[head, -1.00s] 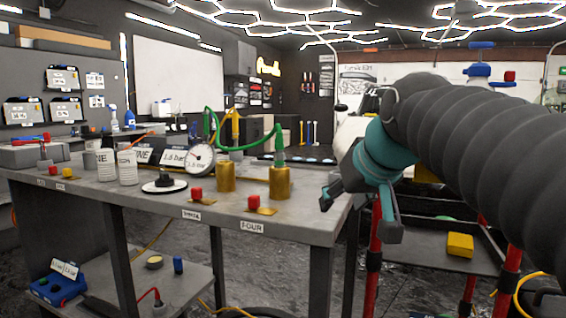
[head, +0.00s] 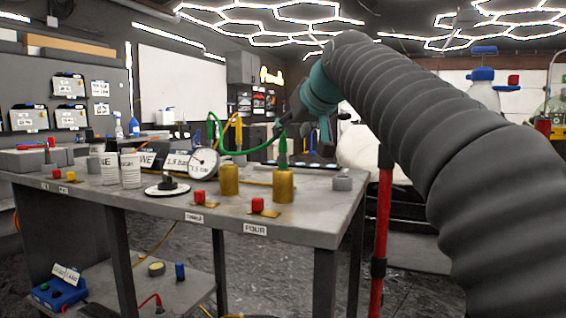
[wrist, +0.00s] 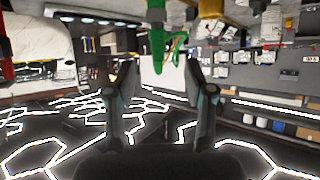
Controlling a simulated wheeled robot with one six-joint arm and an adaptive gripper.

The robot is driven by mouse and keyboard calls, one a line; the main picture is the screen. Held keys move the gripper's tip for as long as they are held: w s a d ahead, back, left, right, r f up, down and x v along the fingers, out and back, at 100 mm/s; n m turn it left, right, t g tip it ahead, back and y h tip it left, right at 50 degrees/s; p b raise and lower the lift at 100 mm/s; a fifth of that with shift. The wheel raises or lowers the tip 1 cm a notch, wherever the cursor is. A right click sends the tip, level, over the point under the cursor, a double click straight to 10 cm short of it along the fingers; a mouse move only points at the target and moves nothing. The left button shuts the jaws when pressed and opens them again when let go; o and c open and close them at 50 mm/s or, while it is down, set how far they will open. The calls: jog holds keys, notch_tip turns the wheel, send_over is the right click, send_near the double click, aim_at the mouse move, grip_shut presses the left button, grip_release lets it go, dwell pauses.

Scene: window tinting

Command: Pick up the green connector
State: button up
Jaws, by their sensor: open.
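The green connector (head: 282,150) stands upright on the right brass cylinder (head: 284,186) near the table's right end, with a green hose curving left from it. In the wrist view, which is upside down, the green connector (wrist: 157,48) hangs between the two spread fingers of my gripper (wrist: 161,72), nearer the left finger. I cannot tell whether the fingers touch it.
A second brass cylinder (head: 228,180) stands to the left, with a pressure gauge (head: 203,162) beside it. Red blocks (head: 257,205) sit on small brass plates at the table's front. A red post (head: 381,215) stands right of the table.

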aim_at(285, 139)
jog(key=shift+x, duration=3.55)
jog(key=shift+w+d+r, duration=0.1)
jog(key=shift+r, duration=0.05)
grip_shut()
